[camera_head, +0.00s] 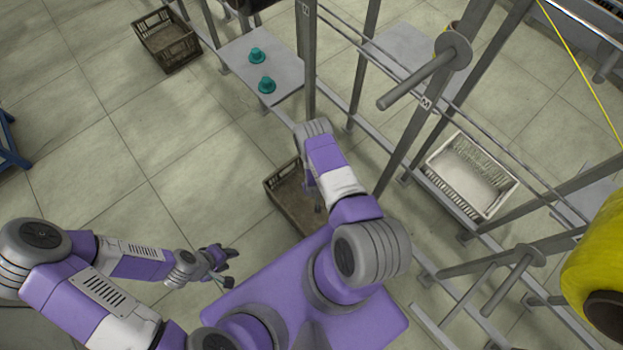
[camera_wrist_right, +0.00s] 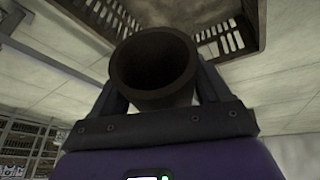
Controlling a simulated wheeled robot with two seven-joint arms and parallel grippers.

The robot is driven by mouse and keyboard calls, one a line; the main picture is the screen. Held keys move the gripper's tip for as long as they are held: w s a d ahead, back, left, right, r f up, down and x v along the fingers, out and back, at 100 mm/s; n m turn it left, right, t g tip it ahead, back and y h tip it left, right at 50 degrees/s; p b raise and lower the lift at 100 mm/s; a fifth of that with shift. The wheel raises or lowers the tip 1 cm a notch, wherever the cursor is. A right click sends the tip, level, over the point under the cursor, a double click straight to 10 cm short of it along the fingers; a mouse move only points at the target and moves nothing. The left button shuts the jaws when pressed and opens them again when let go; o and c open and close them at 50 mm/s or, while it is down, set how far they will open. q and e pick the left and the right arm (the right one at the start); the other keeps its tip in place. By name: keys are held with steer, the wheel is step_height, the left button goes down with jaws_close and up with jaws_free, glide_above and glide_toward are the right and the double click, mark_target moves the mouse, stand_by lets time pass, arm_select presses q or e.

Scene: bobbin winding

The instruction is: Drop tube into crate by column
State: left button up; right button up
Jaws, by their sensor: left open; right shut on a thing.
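My right gripper (camera_wrist_right: 158,88) is shut on a dark, hollow tube (camera_wrist_right: 153,66), whose open round end faces the wrist camera. A brown slatted crate (camera_head: 276,184) stands on the floor at the foot of a grey column, partly hidden by my right arm in the head view. The right wrist view shows a slatted crate wall (camera_wrist_right: 237,40) beyond the tube. My right gripper and the tube are mostly hidden behind my arm in the head view, so their height over the crate is unclear. My left gripper (camera_head: 226,268) is open and empty, out over the floor at left.
A second brown crate (camera_head: 167,40) stands at the upper left. A white crate (camera_head: 470,177) stands right of the column. Two teal cones (camera_head: 262,70) sit on a grey platform. Metal frames with pegs and a yellow bobbin (camera_head: 598,262) fill the right.

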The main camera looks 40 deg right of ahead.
steer(key=s+f, duration=0.2)
steer(key=f, duration=0.1)
steer(key=shift+s+d+f+b, duration=0.15)
steer(key=shift+s+d+b, duration=0.1)
steer(key=shift+d+b, duration=0.1)
step_height(320, 180, down, 6)
steer(key=b, duration=0.4)
steer(key=shift+b, duration=0.3)
steer(key=o, duration=1)
steer(key=shift+o, duration=0.2)
steer(key=p+v, duration=0.4)
steer(key=v, duration=0.3)
steer(key=shift+r, duration=0.35)
